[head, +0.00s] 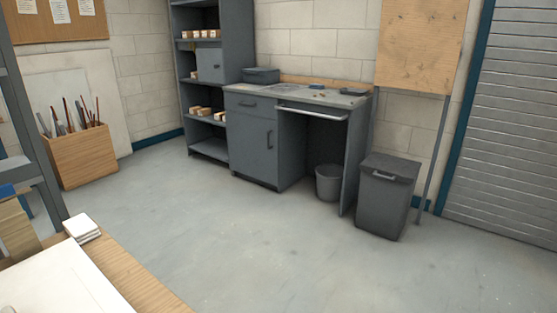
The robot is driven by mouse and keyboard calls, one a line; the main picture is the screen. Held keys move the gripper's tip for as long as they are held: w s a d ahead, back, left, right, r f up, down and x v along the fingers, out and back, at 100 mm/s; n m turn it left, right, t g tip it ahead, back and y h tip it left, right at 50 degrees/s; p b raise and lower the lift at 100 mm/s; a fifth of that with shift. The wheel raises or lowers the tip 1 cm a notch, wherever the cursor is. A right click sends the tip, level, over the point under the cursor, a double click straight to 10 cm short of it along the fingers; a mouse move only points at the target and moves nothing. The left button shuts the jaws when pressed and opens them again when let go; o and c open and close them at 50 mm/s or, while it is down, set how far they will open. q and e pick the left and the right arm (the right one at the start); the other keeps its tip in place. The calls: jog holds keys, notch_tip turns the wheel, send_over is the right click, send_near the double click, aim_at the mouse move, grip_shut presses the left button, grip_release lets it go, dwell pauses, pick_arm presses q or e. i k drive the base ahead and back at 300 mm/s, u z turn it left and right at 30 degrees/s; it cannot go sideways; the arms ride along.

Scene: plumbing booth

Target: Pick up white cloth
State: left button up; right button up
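A small white stack with layered edges, which looks like a folded white cloth (82,228), lies near the far corner of a wooden-topped table (128,275) at the lower left. A larger flat white sheet or board (62,285) lies on the same table, cut off by the picture's bottom and left edges. I cannot tell its material. Neither of my grippers shows in the head view.
A grey workbench (262,143) with small items on top stands against the back wall. A lidded grey bin (387,197) and a small bucket (328,182) stand by it. A wooden box of rods (82,156) is at left. The middle floor is clear.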

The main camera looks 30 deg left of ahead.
aim_at(80, 227)
jog(key=u, duration=0.3)
jog(key=i, duration=2.25)
jog(key=u, duration=2.1)
jog(key=i, duration=1.3)
jog(key=u, duration=1.1)
